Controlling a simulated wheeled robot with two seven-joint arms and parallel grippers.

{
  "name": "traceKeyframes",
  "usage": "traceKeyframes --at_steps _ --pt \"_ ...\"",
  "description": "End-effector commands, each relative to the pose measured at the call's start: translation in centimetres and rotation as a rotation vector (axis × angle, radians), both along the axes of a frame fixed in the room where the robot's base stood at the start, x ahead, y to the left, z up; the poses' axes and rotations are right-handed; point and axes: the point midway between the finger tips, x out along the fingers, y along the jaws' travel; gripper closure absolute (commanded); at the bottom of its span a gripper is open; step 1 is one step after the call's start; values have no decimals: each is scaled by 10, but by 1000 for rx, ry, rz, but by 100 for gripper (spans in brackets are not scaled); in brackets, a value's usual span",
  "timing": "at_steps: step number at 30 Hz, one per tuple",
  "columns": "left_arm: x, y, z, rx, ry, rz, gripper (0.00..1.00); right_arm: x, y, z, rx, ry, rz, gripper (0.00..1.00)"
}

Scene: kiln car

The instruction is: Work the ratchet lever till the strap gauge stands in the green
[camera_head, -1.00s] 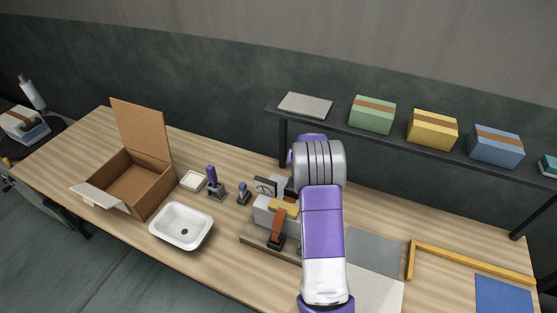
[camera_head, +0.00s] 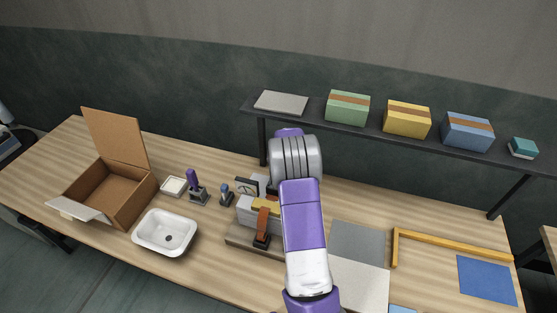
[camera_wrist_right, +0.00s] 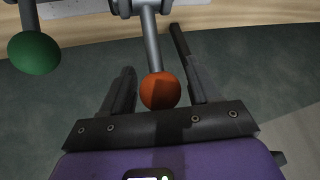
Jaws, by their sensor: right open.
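The strap device stands on a wooden base (camera_head: 240,236) on the bench, with an orange strap (camera_head: 262,225) over a pale block. A dial gauge (camera_head: 246,186) stands just behind it; its needle and colours are too small to read. My right arm covers the device's right side, hiding the lever and my gripper in the head view. In the right wrist view, my right gripper (camera_wrist_right: 152,52) is open, with an orange ball knob (camera_wrist_right: 160,91) on a grey rod between its fingers. A green ball knob (camera_wrist_right: 34,53) is to the left. My left gripper is out of view.
A white basin (camera_head: 165,232) and an open cardboard box (camera_head: 128,198) lie left of the device. A purple-handled tool (camera_head: 194,182) stands near them. A dark shelf (camera_head: 380,123) with boxes runs behind my arm. Grey and white sheets (camera_head: 358,241) lie to the right.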

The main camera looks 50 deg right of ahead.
Motion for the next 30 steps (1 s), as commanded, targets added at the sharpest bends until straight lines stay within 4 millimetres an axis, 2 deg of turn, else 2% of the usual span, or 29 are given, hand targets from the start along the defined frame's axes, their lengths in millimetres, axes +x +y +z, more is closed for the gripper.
traceKeyframes --at_steps 5,18,30 --pt "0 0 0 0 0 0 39 -2 2 3 2 1 2 39" --pt "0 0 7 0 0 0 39 -28 23 59 0 -2 2 39" --pt "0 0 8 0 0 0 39 -33 25 63 1 0 -1 39"
